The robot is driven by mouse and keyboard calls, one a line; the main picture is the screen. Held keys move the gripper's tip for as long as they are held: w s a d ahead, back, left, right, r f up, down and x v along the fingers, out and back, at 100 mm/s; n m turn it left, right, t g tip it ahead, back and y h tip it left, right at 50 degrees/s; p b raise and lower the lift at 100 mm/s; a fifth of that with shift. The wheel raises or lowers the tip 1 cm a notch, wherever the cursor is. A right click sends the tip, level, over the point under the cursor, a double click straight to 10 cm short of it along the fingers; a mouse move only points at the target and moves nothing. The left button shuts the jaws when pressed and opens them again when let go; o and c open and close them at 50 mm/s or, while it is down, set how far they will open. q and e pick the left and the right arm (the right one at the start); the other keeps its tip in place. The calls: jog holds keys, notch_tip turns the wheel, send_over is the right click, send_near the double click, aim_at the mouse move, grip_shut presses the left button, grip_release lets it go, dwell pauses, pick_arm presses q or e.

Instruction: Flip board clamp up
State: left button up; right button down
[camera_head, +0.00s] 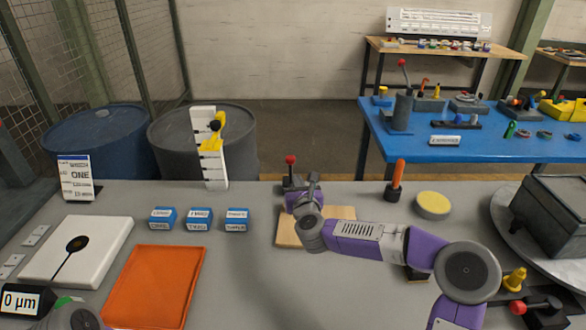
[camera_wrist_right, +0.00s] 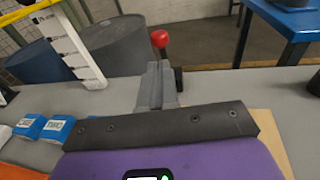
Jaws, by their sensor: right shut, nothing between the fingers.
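The board clamp (camera_head: 291,172) stands at the back edge of the wooden board (camera_head: 345,212), with its red knob at the top of an upright-looking handle. The red knob (camera_wrist_right: 160,39) also shows in the right wrist view, just beyond my fingertips. My right gripper (camera_head: 313,181) is over the board, right at the clamp, and hides much of the clamp's body. In the right wrist view its fingers (camera_wrist_right: 157,80) are together and hold nothing. I cannot tell whether they touch the handle. My left gripper is not in view.
Several blue boxes (camera_head: 199,218) and an orange mat (camera_head: 155,285) lie left of the board. An orange-handled tool (camera_head: 398,174) and a yellow disc (camera_head: 433,205) are to the right. Another red-knobbed clamp (camera_head: 535,306) is at the lower right. Grey table between is clear.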

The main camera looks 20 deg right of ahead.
aim_at(292, 161)
jog(key=w, duration=0.6)
jog(key=w+d+f, duration=0.1)
jog(key=w, duration=0.2)
jog(key=shift+b, duration=0.35)
jog(key=shift+r, duration=0.1)
